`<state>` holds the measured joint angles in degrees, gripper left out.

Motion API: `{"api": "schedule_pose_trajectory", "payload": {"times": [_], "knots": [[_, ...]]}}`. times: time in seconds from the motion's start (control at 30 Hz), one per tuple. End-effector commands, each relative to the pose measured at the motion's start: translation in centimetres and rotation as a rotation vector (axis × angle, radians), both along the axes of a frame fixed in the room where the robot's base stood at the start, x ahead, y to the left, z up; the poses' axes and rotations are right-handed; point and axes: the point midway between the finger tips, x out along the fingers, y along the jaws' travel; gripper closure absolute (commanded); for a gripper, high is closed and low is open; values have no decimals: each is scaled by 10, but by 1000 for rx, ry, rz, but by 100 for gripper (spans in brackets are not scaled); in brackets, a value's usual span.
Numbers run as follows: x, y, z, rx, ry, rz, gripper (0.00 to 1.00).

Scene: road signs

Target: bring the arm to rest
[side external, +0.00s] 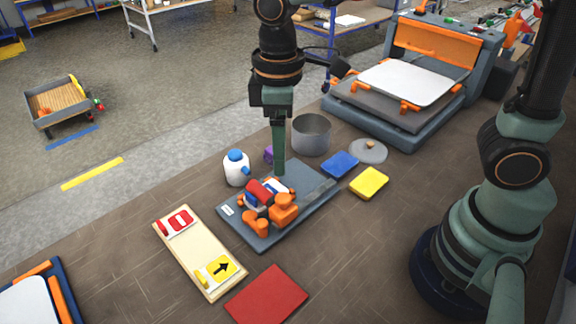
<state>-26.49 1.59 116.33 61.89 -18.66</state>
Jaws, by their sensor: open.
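My gripper (279,168) hangs pointing down over the far part of a dark grey board (312,207). It is seen nearly edge-on, so the two fingers overlap. I see nothing held in it, and it is open. Whether its tips touch the board I cannot tell. A cream tray (196,254) in front carries a red sign with a white bar (179,221) and a yellow sign with a black arrow (220,268).
Around the board are a white bottle with blue cap (237,172), a grey pot (311,137), a grey lid (370,152), blue (339,164) and yellow (369,183) pads and a red sheet (267,297). A large orange-and-grey press (385,125) stands behind right.

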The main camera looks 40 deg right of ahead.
Motion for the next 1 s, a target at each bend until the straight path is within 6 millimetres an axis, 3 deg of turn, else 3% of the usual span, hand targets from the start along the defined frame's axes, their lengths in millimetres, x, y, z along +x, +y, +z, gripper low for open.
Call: {"api": "schedule_pose_trajectory", "payload": {"times": [0.13, 0.57, 0.67, 1.0], "knots": [[0, 0, 10, 1, -2, 0, 31], [0, -6, 15, 7, -15, -26, 31], [1, -23, 24, 28, -58, -100, 31], [-13, -114, 57, 139, -316, -541, 31]]}}
